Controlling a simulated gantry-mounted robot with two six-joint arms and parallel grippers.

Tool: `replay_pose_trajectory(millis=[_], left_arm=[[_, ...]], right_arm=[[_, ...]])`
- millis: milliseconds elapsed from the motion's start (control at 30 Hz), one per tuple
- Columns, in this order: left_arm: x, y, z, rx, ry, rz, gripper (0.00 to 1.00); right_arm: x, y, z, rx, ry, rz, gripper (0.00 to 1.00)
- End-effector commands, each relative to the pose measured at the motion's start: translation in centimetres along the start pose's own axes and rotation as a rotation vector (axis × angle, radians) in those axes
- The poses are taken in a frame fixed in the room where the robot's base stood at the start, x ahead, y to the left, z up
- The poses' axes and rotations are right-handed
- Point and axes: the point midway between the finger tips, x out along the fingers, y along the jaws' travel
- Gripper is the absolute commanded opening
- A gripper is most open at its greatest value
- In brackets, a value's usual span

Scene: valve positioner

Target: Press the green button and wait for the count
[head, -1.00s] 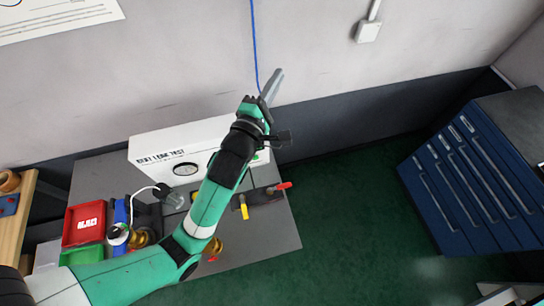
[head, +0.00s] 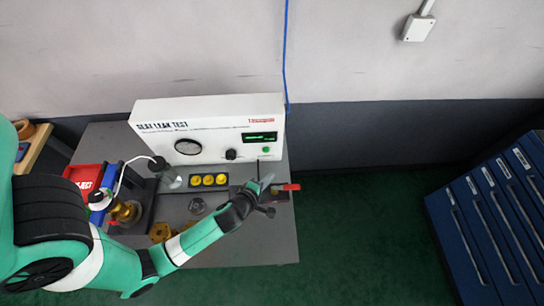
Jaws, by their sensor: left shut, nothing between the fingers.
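The green button (head: 266,149) is a small round button at the lower right of the white seat leak test box (head: 210,113). It sits just below a dark display with green digits (head: 259,138), too small to read. My left gripper (head: 267,182) is shut and empty. It shows in front of the box and below the button in the picture, apart from the button, close to a red-handled valve (head: 285,188). The button is in plain sight. My right gripper is not in view.
The grey bench (head: 265,243) holds yellow round parts in a black holder (head: 208,180), a brass valve (head: 123,211) in a fixture and a red bin (head: 82,176). A blue cabinet (head: 490,215) stands at right, with open green floor between.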

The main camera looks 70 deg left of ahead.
Motion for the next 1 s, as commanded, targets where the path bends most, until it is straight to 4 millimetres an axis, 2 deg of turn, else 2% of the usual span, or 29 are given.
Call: replay_pose_trajectory(millis=[33, 167, 667, 1000], left_arm=[[0.3, -1.4, -0.7, 0.001, 0.010, -0.012, 0.00], [0.4, -2.6, -1.4, -0.001, 0.023, -0.022, 0.00], [0.8, -1.9, -1.8, -0.003, 0.025, -0.023, 0.00], [4.0, 0.6, -4.2, -0.005, 0.026, -0.021, 0.00]], right_arm=[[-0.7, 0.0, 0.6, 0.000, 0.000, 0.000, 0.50], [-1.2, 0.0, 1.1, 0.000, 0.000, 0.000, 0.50], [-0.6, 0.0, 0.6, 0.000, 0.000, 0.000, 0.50], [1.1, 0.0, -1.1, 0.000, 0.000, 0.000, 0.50]])
